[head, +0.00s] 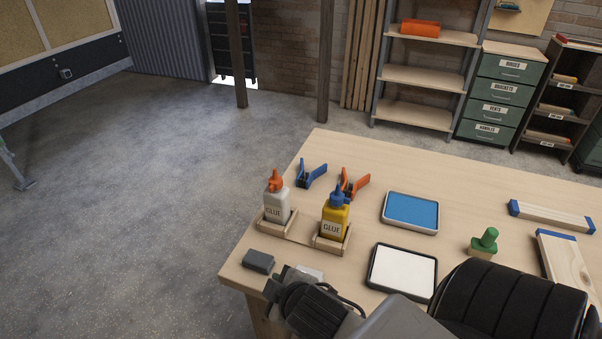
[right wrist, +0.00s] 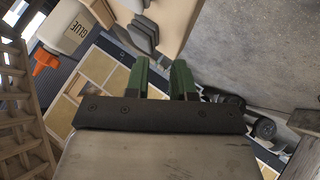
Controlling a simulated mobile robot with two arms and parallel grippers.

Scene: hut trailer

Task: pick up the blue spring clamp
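The blue spring clamp (head: 311,176) lies on the wooden workbench (head: 290,262) near its far left edge, behind the glue bottles. An orange spring clamp (head: 353,186) lies just right of it, partly hidden by the yellow glue bottle. My right arm reaches in from the lower right of the head view, over the bench's near left corner, well short of the blue clamp. The right gripper (right wrist: 160,78) shows its green fingers apart with nothing between them in the right wrist view. Its fingertips are not clear in the head view. My left gripper is out of view.
A white glue bottle (head: 276,201) and a yellow one (head: 335,220) stand in wooden holders before the clamps. A blue-topped tray (head: 411,211), a white-topped tray (head: 402,271), a green-knobbed stamp (head: 485,243) and grey blocks (head: 258,261) occupy the bench.

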